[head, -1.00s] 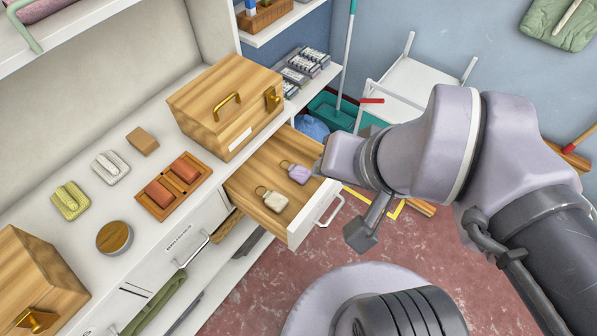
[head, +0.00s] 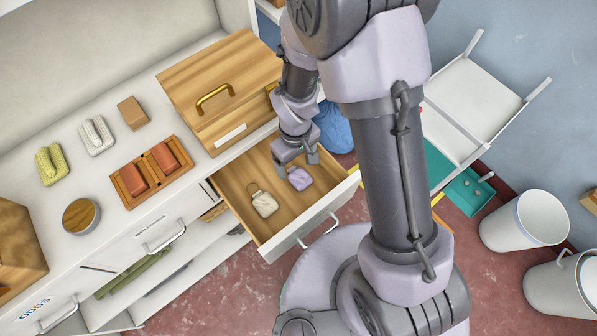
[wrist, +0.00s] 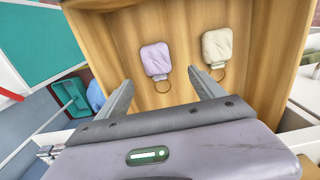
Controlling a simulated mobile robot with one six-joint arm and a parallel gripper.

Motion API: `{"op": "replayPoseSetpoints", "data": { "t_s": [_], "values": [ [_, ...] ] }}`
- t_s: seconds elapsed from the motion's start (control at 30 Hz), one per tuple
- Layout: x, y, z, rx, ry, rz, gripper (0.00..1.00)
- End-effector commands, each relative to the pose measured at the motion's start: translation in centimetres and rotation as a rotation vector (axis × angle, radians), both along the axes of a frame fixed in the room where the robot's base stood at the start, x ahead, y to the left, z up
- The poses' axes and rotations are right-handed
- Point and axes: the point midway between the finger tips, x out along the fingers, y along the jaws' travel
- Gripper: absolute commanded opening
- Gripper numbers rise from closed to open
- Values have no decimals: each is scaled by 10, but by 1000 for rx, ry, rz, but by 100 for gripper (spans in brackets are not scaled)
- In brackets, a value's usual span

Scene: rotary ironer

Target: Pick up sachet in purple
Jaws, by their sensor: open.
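The purple sachet (head: 299,178) lies flat in the open wooden drawer (head: 240,192), near its right side. A cream sachet (head: 264,204) lies beside it. In the wrist view the purple sachet (wrist: 156,61) is left of the cream sachet (wrist: 217,46), each with a ring at its near end. My gripper (head: 297,160) is over the drawer, close to the purple sachet's ring end. In the wrist view my gripper (wrist: 162,88) is open and empty. Its fingers point toward the sachets, and the purple sachet lies just beyond the space between them.
A wooden box (head: 215,90) with a brass handle stands on the counter behind the drawer. An orange tray (head: 127,184) with red blocks and a round tin (head: 81,217) are to the left.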

Motion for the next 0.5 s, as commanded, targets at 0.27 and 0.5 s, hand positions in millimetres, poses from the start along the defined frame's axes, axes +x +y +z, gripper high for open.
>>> {"op": "replayPoseSetpoints", "data": {
  "t_s": [0.27,0.5],
  "values": [
    [0,-2,-36,0,0,-2,78],
    [-1,-6,-80,-1,1,-2,78]
  ]
}}
